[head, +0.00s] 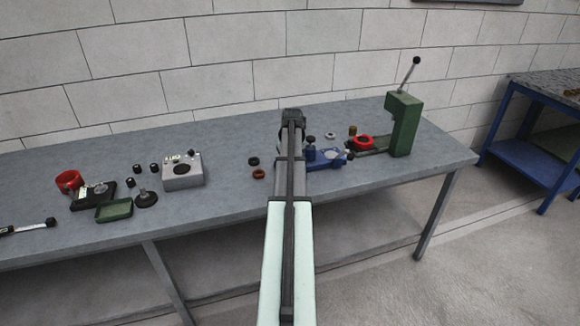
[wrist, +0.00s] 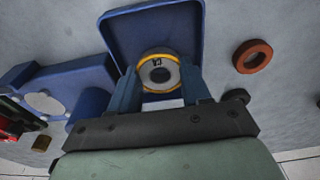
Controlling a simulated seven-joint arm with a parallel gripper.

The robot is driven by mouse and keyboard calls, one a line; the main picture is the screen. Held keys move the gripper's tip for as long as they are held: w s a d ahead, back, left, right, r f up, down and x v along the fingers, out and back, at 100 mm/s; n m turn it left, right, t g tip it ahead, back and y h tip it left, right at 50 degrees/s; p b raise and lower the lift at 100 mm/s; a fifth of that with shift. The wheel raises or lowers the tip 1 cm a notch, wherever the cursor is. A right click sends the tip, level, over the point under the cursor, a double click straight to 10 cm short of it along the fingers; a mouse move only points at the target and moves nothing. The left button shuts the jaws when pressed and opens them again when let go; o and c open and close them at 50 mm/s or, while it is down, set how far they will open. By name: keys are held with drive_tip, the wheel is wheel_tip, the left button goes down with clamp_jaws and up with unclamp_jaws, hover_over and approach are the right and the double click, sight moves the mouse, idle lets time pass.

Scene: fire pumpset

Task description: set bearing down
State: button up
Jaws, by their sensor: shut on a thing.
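The bearing (wrist: 157,76), a grey ring with a yellow-orange rim and a dark centre, is between the fingers of my gripper (wrist: 158,84) in the wrist view. The fingers are closed on its two sides. Below the bearing is a dark blue square tray (wrist: 112,32) with raised walls. The bearing appears over the inside of the tray; I cannot tell whether it touches the floor. In the head view my arm hides the bearing, the fingers and most or all of the tray.
A rust-red ring (wrist: 252,56) and a black ring (wrist: 237,97) lie beside the tray. A blue fixture (head: 325,160) and a green press (head: 403,124) holding a red ring (head: 363,142) stand to the right in the head view. A grey box (head: 182,172) stands left.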

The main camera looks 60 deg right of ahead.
drive_tip(key=shift+f, duration=0.7)
drive_tip(key=shift+f, duration=0.15)
drive_tip(key=o, duration=1.2)
drive_tip(key=r, duration=0.8)
drive_tip(key=s+a+r, duration=0.1)
drive_tip(key=r, duration=0.3)
drive_tip(key=shift+r, duration=0.1)
